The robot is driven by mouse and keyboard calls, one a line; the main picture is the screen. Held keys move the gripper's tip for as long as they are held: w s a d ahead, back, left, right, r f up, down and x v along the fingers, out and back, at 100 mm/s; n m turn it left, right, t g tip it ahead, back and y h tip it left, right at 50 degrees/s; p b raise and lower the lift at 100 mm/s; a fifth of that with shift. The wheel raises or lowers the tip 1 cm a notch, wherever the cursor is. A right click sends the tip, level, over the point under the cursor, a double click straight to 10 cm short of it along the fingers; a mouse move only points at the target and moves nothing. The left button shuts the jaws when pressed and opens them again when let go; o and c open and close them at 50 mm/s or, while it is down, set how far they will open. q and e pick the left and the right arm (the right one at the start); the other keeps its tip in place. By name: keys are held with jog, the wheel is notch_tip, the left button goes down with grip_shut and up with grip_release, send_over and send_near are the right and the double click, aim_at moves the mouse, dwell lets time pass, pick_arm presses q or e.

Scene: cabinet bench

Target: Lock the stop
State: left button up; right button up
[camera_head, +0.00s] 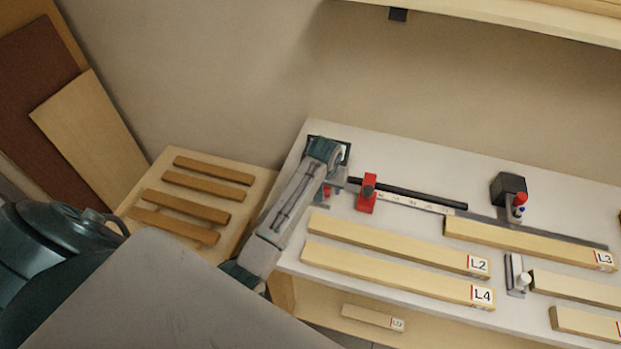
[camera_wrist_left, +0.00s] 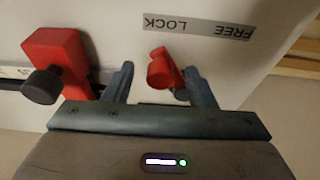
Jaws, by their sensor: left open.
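The stop is a red block (camera_head: 366,195) on the dark rail; in the left wrist view the red block (camera_wrist_left: 62,62) has a dark round knob. A small red lever (camera_wrist_left: 163,70) is by a label reading FREE and LOCK (camera_wrist_left: 198,27). The lever lies nearer the LOCK end of the label in that view. My left gripper (camera_wrist_left: 162,85) is open, with one finger on each side of the lever; contact is not clear. In the head view my left gripper (camera_head: 335,182) is left of the stop, and my arm partly hides it.
The white bench holds wooden strips marked L2 (camera_head: 400,245), L4 (camera_head: 400,273) and L3 (camera_head: 530,243). A black block (camera_head: 508,187) with a red-tipped part stands at the back. A side table (camera_head: 160,165) with several slats is left. A shelf (camera_head: 510,12) overhangs behind.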

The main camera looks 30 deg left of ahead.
pick_arm(q)
jog(key=shift+r, duration=4.4)
